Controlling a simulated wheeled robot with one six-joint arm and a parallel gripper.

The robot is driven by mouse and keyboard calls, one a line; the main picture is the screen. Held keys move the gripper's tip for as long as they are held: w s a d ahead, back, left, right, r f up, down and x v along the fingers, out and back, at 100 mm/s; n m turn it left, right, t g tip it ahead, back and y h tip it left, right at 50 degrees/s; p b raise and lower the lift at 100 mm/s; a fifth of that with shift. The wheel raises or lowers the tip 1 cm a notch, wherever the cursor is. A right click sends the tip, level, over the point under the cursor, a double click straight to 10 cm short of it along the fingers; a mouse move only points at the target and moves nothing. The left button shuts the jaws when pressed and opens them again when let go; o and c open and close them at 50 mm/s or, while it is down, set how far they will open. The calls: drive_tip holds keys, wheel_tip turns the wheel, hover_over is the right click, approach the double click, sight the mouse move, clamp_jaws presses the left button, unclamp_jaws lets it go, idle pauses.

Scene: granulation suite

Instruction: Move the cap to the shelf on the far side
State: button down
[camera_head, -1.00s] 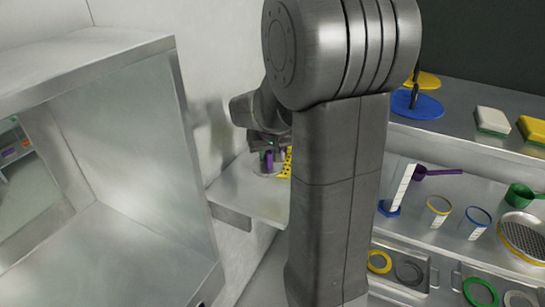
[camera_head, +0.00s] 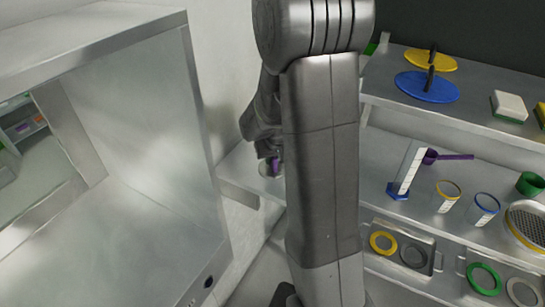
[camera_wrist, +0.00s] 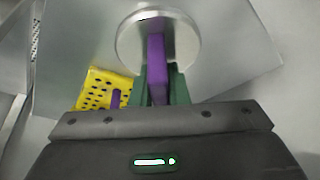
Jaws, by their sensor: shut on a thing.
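The cap (camera_wrist: 185,35), a round metal disc with an upright purple handle, is in the wrist view. My gripper (camera_wrist: 155,88) is shut on the purple handle between its green fingers. In the head view my gripper (camera_head: 268,150) is partly hidden behind my arm, and only a little of the cap (camera_head: 265,170) shows. The cap is over a pale metal ledge; I cannot tell whether it touches. A shelf (camera_head: 22,128) shows through the opening of the metal chamber at the left.
A yellow perforated piece (camera_wrist: 92,78) lies beside my gripper. The metal chamber (camera_head: 150,110) has a raised frame edge close to my arm. At the right, a bench (camera_head: 395,150) carries a cylinder, scoop and beakers; a blue disc (camera_head: 427,87) is on the upper shelf.

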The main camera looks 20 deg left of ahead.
drive_tip(key=shift+f, duration=0.15)
drive_tip(key=c, duration=1.4)
unclamp_jaws()
drive_tip(key=shift+s+d+r, duration=0.1)
drive_tip(key=shift+r, duration=0.6)
drive_tip(key=v, duration=1.1)
